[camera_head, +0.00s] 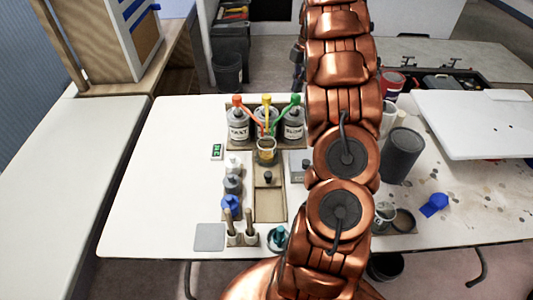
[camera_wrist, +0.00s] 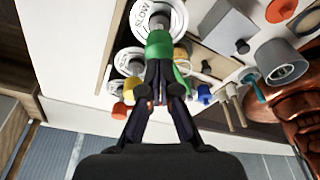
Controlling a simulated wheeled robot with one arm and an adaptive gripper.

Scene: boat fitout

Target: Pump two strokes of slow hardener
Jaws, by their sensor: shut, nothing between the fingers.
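The slow hardener bottle (camera_head: 293,127) is grey with a white SLOW label and a green pump head (camera_head: 295,99). It stands at the right end of a row of pump bottles. In the wrist view the SLOW bottle (camera_wrist: 171,14) and its green pump head (camera_wrist: 159,44) are straight in front of my gripper (camera_wrist: 160,76). The fingers are shut and empty, with their tips at or close to the green head; I cannot tell whether they touch. A cup (camera_head: 267,156) with a yellowish rim stands in front of the bottles. My gripper is not clear in the head view.
The FAST bottle (camera_head: 239,129) with a red head (camera_head: 237,101) stands left, and a yellow pump (camera_head: 266,99) in the middle. A small green display (camera_head: 217,152) lies left. A dark cylinder (camera_head: 402,155) stands right of my arm. The table's left part is clear.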

